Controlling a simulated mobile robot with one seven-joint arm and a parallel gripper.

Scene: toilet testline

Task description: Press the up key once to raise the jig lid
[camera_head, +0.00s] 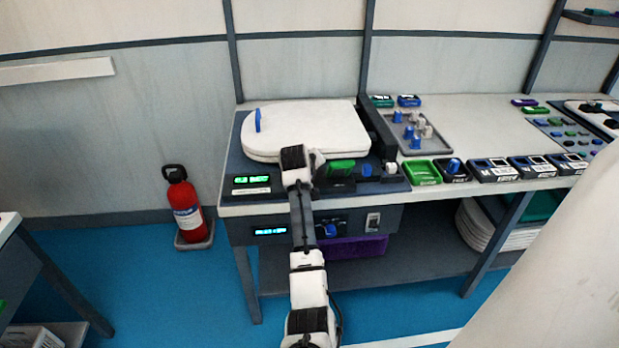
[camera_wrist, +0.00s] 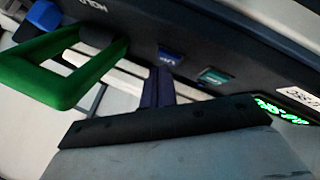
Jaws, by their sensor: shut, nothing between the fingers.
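The jig lid (camera_head: 305,130), white and rounded, lies flat on the dark jig at the left of the bench. My gripper (camera_wrist: 157,76) is shut and empty, above the jig's dark front panel. In the wrist view a blue key (camera_wrist: 171,56) and a teal key (camera_wrist: 213,76) sit on that panel. The fingertips are close to the blue key; I cannot tell whether they touch it. The key marks are too small to read, so I cannot tell which is up. In the head view my arm hides the keys.
A green handle-like frame (camera_wrist: 42,75) stands left of the fingers in the wrist view. A lit green display (camera_head: 250,180) is on the jig's left front. A grey tray (camera_head: 415,148) with knobs is to the right. A red extinguisher (camera_head: 184,205) stands on the floor.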

